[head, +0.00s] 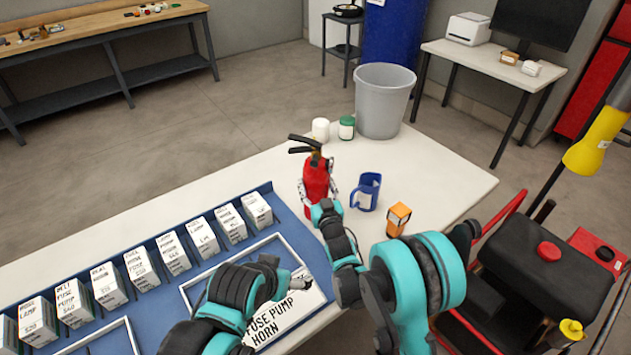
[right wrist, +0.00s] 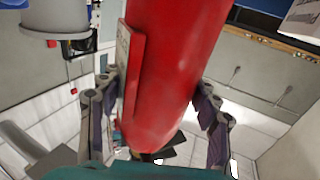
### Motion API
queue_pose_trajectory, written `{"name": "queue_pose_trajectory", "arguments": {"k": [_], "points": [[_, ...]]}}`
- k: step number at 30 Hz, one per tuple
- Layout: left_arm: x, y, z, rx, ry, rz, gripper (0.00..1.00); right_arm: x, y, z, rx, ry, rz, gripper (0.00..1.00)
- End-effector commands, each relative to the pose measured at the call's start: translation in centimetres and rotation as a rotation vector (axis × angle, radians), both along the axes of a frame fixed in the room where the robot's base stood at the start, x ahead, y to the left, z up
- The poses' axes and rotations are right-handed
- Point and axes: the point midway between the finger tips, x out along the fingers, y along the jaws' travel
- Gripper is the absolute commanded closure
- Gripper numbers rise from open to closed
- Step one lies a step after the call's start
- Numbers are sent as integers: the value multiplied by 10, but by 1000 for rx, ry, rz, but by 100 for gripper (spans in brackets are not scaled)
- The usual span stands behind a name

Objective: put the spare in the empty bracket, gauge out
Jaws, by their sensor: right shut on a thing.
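The spare, a red fire extinguisher (head: 315,181) with a black handle, stands roughly upright over the white table in the head view. My right gripper (head: 319,195) is shut on its body; in the right wrist view the fingers (right wrist: 158,110) lie on both sides of the red cylinder (right wrist: 175,60). I cannot tell whether its base touches the table. The gauge cannot be made out.
A blue tray (head: 268,187) with several labelled white boxes (head: 257,209) fills the table's left. An orange box (head: 398,219) stands right of the bracket. A white jar (head: 321,130), a green-and-white jar (head: 346,128) and a grey bin (head: 384,100) stand behind. The right table corner is clear.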

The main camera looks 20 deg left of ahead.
Motion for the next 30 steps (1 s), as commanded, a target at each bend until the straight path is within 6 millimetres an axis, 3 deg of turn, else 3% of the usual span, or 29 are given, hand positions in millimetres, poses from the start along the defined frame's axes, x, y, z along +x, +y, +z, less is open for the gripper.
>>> {"name": "queue_pose_trajectory", "arguments": {"k": [6,17,18,19,20,30], "points": [[0,0,-17,0,0,0,14,-6,1,-27,2,-4,6,98],[0,0,-15,0,0,0,14,-6,1,-27,2,-4,6,98],[0,0,-15,0,0,0,14,-6,1,-30,-1,1,5,30],[0,0,-15,0,0,0,14,-6,1,-30,-1,1,5,22],[0,0,-15,0,0,0,14,-6,1,-30,-1,1,5,17],[0,0,-15,0,0,0,14,-6,1,-28,0,0,5,17]]}}
